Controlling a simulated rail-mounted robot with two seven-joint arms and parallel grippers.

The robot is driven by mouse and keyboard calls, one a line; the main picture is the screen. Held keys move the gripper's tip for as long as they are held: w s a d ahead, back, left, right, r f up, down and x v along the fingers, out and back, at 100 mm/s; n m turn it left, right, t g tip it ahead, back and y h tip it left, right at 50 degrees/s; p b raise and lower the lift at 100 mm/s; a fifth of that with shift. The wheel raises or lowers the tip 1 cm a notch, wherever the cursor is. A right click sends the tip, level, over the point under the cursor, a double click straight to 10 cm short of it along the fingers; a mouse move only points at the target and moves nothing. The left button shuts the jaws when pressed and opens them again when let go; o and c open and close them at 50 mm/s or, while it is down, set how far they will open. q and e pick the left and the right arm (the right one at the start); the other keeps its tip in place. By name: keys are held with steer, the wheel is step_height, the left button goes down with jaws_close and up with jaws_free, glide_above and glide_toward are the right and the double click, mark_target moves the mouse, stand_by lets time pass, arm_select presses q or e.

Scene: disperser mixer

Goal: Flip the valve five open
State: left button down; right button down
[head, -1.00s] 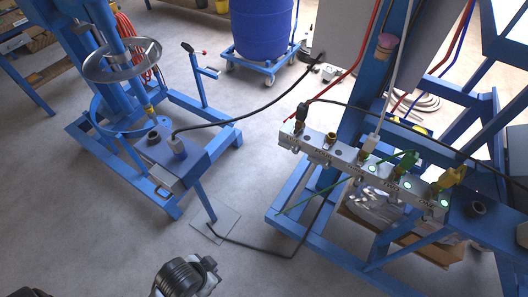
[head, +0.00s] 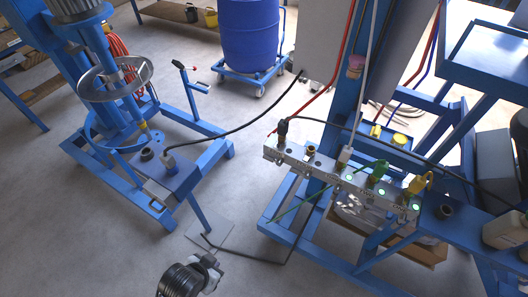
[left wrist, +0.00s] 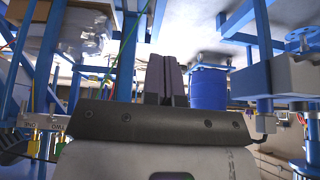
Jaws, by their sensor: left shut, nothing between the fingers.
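A grey valve manifold (head: 330,172) runs across the blue frame right of centre in the head view, with several fittings and lit green indicators. From left to right these include a black hose connector (head: 282,128), a brass fitting (head: 311,151), a white hose connector (head: 345,156), a green one (head: 377,170) and a yellow one (head: 418,184). Which valve is number five is too small to read. Part of my left arm shows at the bottom of the head view, well short of the manifold. My left gripper (left wrist: 166,80) is shut and empty in the left wrist view. My right gripper is out of view.
A blue mixer stand (head: 170,180) is at left, with a black hose (head: 250,125) crossing the floor gap. A blue barrel (head: 250,35) stands on a dolly behind. A cable and a grey floor plate (head: 209,234) lie in front. Open floor is at lower left.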

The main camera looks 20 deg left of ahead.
arm_select(q)
steer(key=w+d+r+t+h+p, duration=0.1)
steer(key=w+r+t+p, duration=0.4)
steer(key=w+r+p, duration=0.9)
steer(key=w+r, duration=0.4)
steer(key=w, duration=0.3)
steer(key=shift+w+t, duration=0.3)
steer(key=shift+w, duration=0.1)
glide_toward(268, 158)
steer(key=x, duration=0.5)
steer(key=shift+f, duration=0.15)
steer(key=shift+b+x, duration=0.35)
steer(key=shift+x, duration=0.85)
